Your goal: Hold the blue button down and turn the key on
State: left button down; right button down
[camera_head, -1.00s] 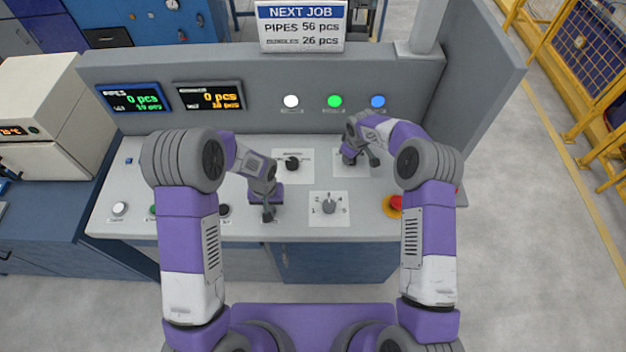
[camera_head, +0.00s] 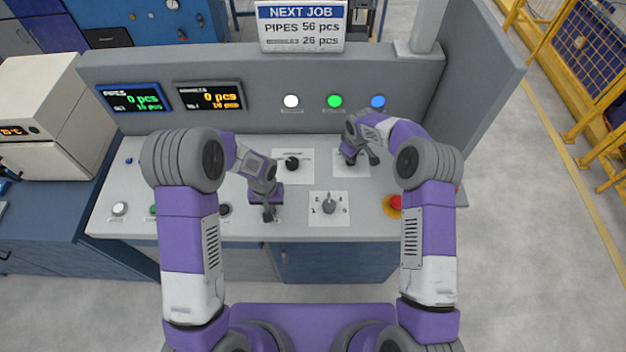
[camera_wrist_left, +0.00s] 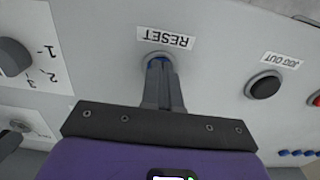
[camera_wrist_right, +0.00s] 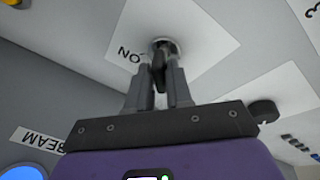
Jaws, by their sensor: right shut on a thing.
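In the head view the left gripper (camera_head: 268,212) is over the front of the panel. The dark key (camera_wrist_right: 159,70) stands in a round lock beside an ON label in the right wrist view. My right gripper (camera_wrist_right: 160,78) has its fingers on either side of the key, shut on it. In the head view the right gripper (camera_head: 352,160) hides the key.
A rotary dial (camera_head: 329,206) lies between the arms, with a black selector knob (camera_head: 292,163) behind. A red emergency button (camera_head: 396,203) is near my right forearm. A black JOG OUT button (camera_wrist_left: 265,86) is beside the left gripper. White, green and blue lamps (camera_head: 378,101) line the back wall.

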pick_arm(q)
jog(key=shift+f, duration=0.25)
pick_arm(e)
jog(key=shift+w+d+m+h, duration=0.15)
jog(key=shift+m+h, duration=0.25)
jog(key=shift+m, duration=1.3)
jog(key=shift+m, duration=0.3)
jog(key=m, duration=0.3)
jog(key=shift+h, duration=0.4)
jog(key=shift+g, duration=0.3)
jog(key=shift+m, duration=0.6)
jog(key=shift+m+h, duration=0.3)
jog(key=shift+m, duration=0.8)
